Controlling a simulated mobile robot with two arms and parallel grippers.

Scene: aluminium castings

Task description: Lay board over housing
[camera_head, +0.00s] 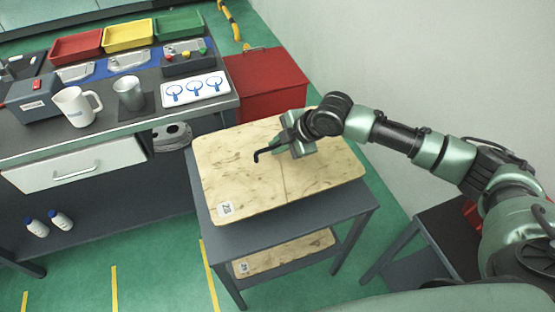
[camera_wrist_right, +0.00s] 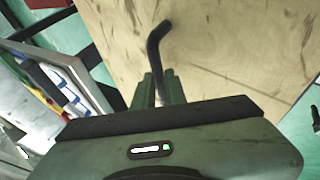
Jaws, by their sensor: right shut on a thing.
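A pale wooden board (camera_head: 235,170) with rounded corners and a small printed label lies over the top of a grey stand (camera_head: 330,212). My right gripper (camera_head: 283,146) is above the board and shut on a black bent rod (camera_head: 262,154). The rod also shows between the fingers in the right wrist view (camera_wrist_right: 154,50), with the board (camera_wrist_right: 230,45) behind it. I cannot tell whether the rod touches the board. Grey metal castings (camera_head: 128,60) lie on a blue mat on the bench; I cannot tell which is the housing. My left gripper is out of view.
Another labelled board (camera_head: 285,252) lies on the stand's lower shelf. The bench (camera_head: 20,145) at left carries a white mug (camera_head: 76,106), a metal cup (camera_head: 129,95), a picture card (camera_head: 195,90) and coloured trays (camera_head: 128,35). A red box (camera_head: 268,82) stands behind the stand.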

